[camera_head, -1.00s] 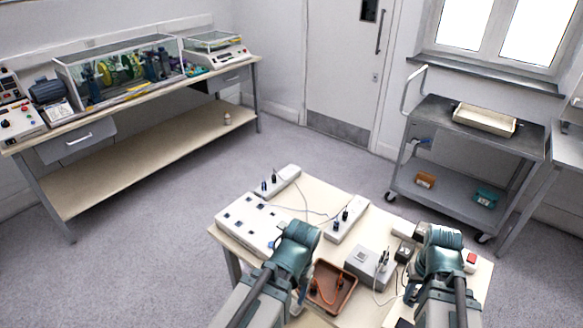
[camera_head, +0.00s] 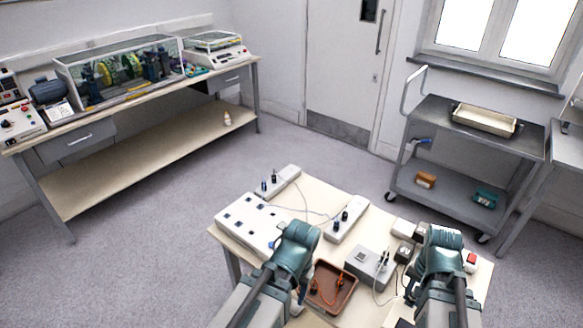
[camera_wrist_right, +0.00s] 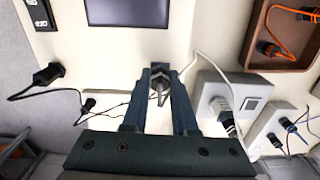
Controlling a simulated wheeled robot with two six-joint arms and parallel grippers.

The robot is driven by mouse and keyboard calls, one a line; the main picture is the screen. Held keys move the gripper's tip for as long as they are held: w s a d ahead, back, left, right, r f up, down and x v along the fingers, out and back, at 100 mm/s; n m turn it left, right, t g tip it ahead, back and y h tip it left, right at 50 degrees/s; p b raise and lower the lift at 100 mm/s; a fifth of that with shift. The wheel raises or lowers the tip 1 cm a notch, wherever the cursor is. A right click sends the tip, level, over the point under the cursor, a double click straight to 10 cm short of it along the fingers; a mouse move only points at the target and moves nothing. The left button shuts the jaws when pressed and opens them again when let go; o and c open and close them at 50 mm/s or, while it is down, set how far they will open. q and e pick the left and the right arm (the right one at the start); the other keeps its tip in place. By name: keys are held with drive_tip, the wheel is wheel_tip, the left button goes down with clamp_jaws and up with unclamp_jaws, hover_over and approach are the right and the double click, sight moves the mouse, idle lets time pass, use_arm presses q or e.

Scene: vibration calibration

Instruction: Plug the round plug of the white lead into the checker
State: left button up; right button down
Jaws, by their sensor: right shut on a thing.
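My right gripper (camera_wrist_right: 160,80) is shut on the dark round plug (camera_wrist_right: 159,84) in the right wrist view. That box (camera_head: 361,258) also shows in the head view.
A brown tray (camera_head: 347,301) with an orange lead stands between my arms. Black plugs (camera_wrist_right: 48,75) with thin cables lie left in the wrist view.

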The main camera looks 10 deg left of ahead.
drive_tip(key=shift+m, duration=0.8)
drive_tip(key=m, duration=0.4)
drive_tip(key=c, duration=0.6)
unclamp_jaws()
drive_tip(key=shift+r, duration=0.15)
drive_tip(key=shift+r+p, duration=2.4)
drive_tip(key=shift+p, duration=0.15)
drive_tip(key=shift+r, duration=0.1)
